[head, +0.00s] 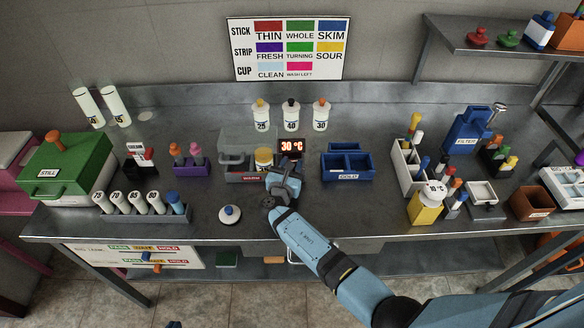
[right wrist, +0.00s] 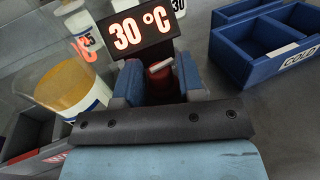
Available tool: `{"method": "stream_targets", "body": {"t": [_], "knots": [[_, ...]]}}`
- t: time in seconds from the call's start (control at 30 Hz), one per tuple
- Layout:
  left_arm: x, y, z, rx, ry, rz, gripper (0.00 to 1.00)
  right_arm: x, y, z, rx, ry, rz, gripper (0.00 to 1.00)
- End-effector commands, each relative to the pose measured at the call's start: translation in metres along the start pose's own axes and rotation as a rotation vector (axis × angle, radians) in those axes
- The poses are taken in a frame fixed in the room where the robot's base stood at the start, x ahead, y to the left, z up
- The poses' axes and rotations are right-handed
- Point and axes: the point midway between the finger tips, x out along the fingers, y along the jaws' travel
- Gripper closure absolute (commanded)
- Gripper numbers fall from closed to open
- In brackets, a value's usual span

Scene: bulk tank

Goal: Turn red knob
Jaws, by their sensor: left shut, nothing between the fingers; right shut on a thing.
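The red knob (right wrist: 160,76) sits just below the temperature display (right wrist: 143,32), between my right gripper's fingers in the right wrist view. Part of the knob is hidden by the fingers, and a pale mark shows on it. My right gripper (head: 287,175) is shut on the knob; in the head view it hides the knob. The display also shows in the head view (head: 291,148) and reads 30 °C. Only a small dark tip of my left gripper (head: 173,324) shows at the bottom edge of the head view, far from the knob.
A jar with yellow contents (head: 264,159) stands in the warmer (head: 232,160) left of the display. A blue divided box (head: 347,174) is to the right. A white-lidded round item (head: 230,214) lies near the front edge. Clear bench lies right of my right gripper.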

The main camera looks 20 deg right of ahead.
Motion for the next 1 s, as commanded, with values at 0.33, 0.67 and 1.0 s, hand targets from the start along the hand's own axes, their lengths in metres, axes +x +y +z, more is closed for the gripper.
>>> {"method": "stream_targets", "body": {"t": [0.33, 0.67, 1.0], "knots": [[0.0008, -0.0005, 0.0007, 0.001, 0.002, 0.000, 1.00, -0.0001, 0.0015, 0.0010, 0.001, -0.002, -0.022, 0.88], [0.0008, -0.0029, 0.0015, 0.003, 0.001, -0.004, 1.00, 0.0002, 0.0015, 0.0014, 0.002, -0.002, -0.021, 0.50], [0.0009, -0.0028, 0.0034, 0.003, -0.002, -0.004, 1.00, 0.0002, 0.0023, 0.0020, 0.003, -0.003, -0.020, 0.50]]}}
